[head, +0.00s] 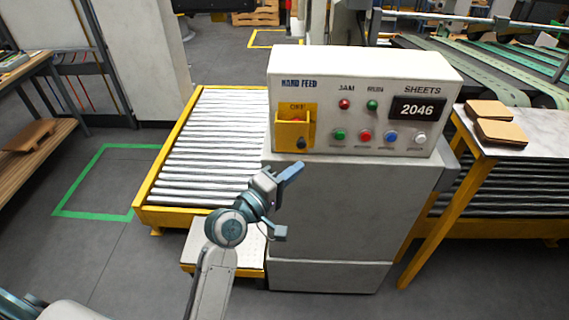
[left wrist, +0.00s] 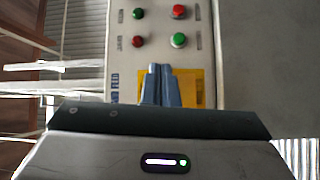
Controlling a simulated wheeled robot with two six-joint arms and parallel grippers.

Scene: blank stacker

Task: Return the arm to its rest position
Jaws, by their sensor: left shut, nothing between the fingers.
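My left arm comes up from the bottom of the head view, and my left gripper (head: 294,170) is in front of the cabinet of the control box, below the yellow switch plate. Its blue fingers are together and empty. In the left wrist view the fingers (left wrist: 160,82) lie side by side, partly in front of the yellow switch plate (left wrist: 199,88). The control box (head: 365,75) has a yellow OFF switch (head: 295,125), a red JAM lamp, a green RUN lamp, a row of coloured buttons and a display (head: 417,108) reading 2046. My right gripper is not in view.
A roller conveyor (head: 215,140) with a yellow frame stands left of the cabinet (head: 330,215). A table with brown blanks (head: 500,132) stands on the right. A wooden bench (head: 40,110) is at the far left. Grey floor with a green-taped square (head: 75,190) is clear between.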

